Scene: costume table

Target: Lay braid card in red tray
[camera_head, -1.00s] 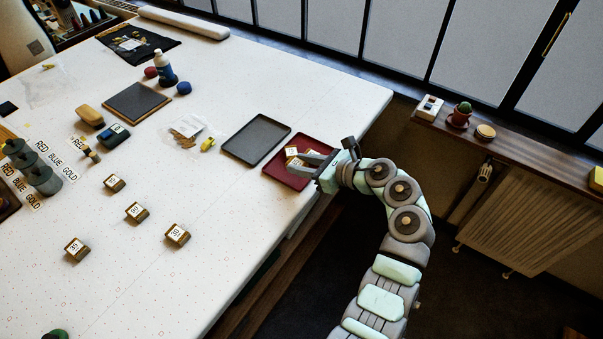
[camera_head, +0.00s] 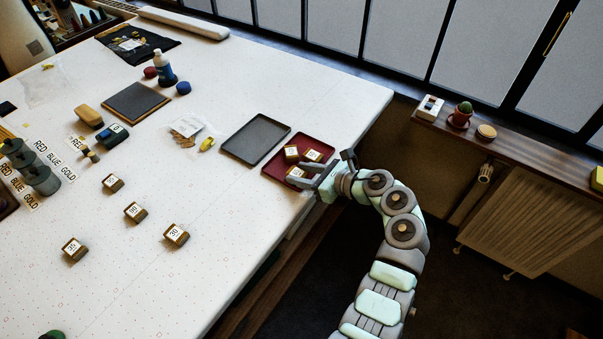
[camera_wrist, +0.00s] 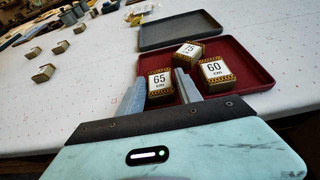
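The red tray (camera_head: 270,172) lies at the table's right edge. Three braid cards lie in it. The wrist view labels them 65 cm (camera_wrist: 161,84), 75 cm (camera_wrist: 189,52) and 60 cm (camera_wrist: 215,73). In the head view, the 65 cm card (camera_head: 295,173) is nearest my gripper (camera_head: 303,175). My gripper (camera_wrist: 161,84) is low at the tray's near side, its fingers apart on either side of the 65 cm card. The fingers look open. Any slight contact with the card is hard to tell.
A dark grey tray (camera_head: 256,139) lies beside the red one. Several more cards stand on the white table, including one marked 30 (camera_head: 176,235). A plastic bag (camera_head: 190,130) lies left of the trays.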

